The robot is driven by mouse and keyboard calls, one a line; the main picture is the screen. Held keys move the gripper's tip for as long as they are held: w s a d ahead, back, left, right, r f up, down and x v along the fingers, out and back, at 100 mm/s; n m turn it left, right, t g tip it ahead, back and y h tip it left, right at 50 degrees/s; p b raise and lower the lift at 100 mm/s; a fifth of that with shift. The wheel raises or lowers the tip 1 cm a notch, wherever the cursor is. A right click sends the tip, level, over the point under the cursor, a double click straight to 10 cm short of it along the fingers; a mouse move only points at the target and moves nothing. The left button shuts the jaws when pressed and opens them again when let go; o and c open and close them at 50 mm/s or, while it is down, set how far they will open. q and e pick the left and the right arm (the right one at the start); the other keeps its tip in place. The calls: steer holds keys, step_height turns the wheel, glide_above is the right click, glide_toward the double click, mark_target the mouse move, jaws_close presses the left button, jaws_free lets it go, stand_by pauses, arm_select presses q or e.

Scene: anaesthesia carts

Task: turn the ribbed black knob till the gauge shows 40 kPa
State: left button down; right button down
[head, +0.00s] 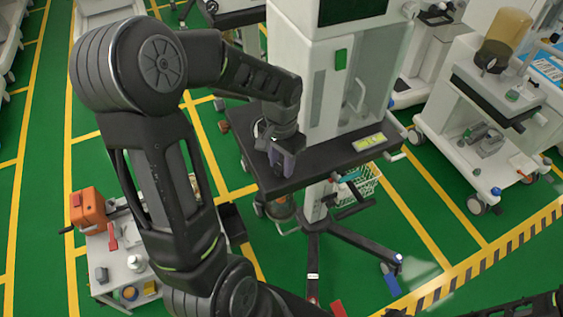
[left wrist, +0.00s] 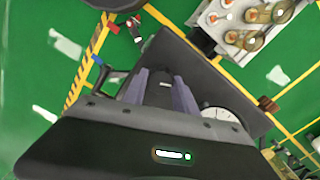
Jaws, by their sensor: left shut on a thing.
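My left gripper (head: 283,163) reaches down to the dark shelf of the white cart, with purple-grey fingers. In the left wrist view the left gripper (left wrist: 163,92) is shut on the black knob (left wrist: 163,88), with one finger on each side. Ribs on the knob are too small to make out. The gauge (left wrist: 220,115) is a round white dial just right of the fingers, partly cut off by the gripper body. Its needle and numbers are too small to read. In the head view the gripper hides the knob. My right gripper is not in view.
The dark shelf (head: 335,152) carries a green-yellow label (head: 369,142). A white column (head: 322,95) rises behind the gripper. A small trolley with an orange box (head: 88,208) stands left. Another white cart (head: 485,130) stands right.

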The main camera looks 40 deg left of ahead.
mark_target(281, 166)
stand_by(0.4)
arm_select(q)
steer(key=c, duration=1)
jaws_free()
step_height(281, 166, up, 8)
steer(key=shift+f+b, duration=0.1)
steer(key=shift+b, duration=0.25)
steer(key=shift+s, duration=0.1)
